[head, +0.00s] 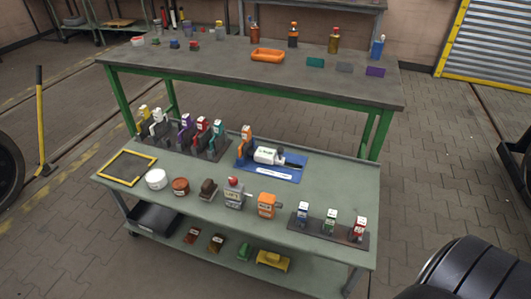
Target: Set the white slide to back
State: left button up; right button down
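A row of upright slides with coloured heads stands on a dark base (212,151) at the left rear of the grey-green cart top. One of them has a white head (157,115), between a yellow one (143,112) and a purple one (186,121). Its position along its track is too small to tell. Neither of my grippers is in view.
The cart top (330,187) also carries a yellow frame (127,168), an orange box (267,205) and a three-switch block (328,228). A green-legged bench (225,66) with bottles and an orange tray (267,55) stands behind. A black rounded object (465,275) fills the bottom right corner.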

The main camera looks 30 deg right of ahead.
aim_at(263, 154)
jog(key=k+l, duration=0.1)
jog(key=l, duration=0.35)
jog(key=k+l+u, duration=0.1)
jog(key=l, duration=0.35)
jog(key=k+l, duration=0.15)
jog(key=l, duration=0.25)
jog(key=k+l+u, duration=0.1)
jog(key=l, duration=0.35)
